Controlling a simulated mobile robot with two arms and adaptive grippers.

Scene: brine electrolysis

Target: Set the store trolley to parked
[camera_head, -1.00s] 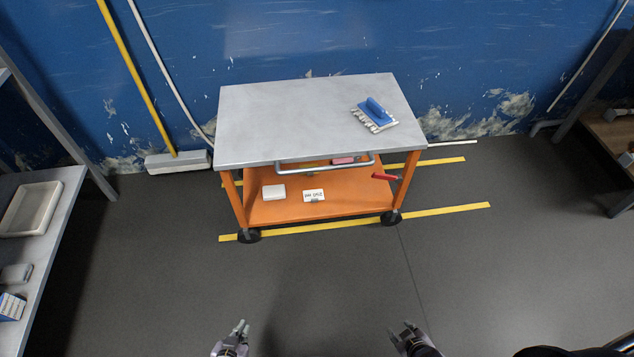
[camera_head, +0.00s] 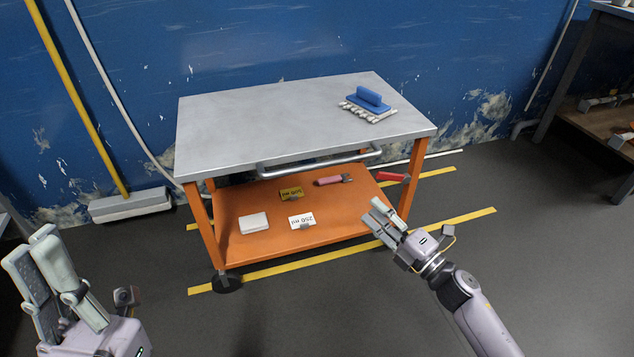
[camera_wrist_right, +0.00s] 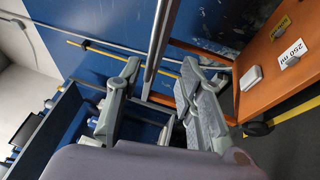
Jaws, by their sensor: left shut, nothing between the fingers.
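The store trolley (camera_head: 290,125) has a grey top, an orange frame and lower shelf, and dark wheels. Its grey handle (camera_head: 320,162) runs along the near side. My right gripper (camera_head: 372,210) is open and empty, just in front of that leg and below the lever. Its parted fingers also show in the right wrist view (camera_wrist_right: 160,85), where a grey bar or edge lies beyond them; I cannot tell which part it is. My left gripper (camera_head: 32,247) is shut and empty at lower left, away from the trolley.
A blue-handled brush (camera_head: 369,102) lies on the trolley top. The lower shelf holds a white block (camera_head: 254,222), a "250 ml" card (camera_head: 302,220), a yellow label (camera_head: 291,194) and a pink item (camera_head: 333,180). Yellow floor lines (camera_head: 320,258) flank the trolley. A broom (camera_head: 130,204) stands left.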

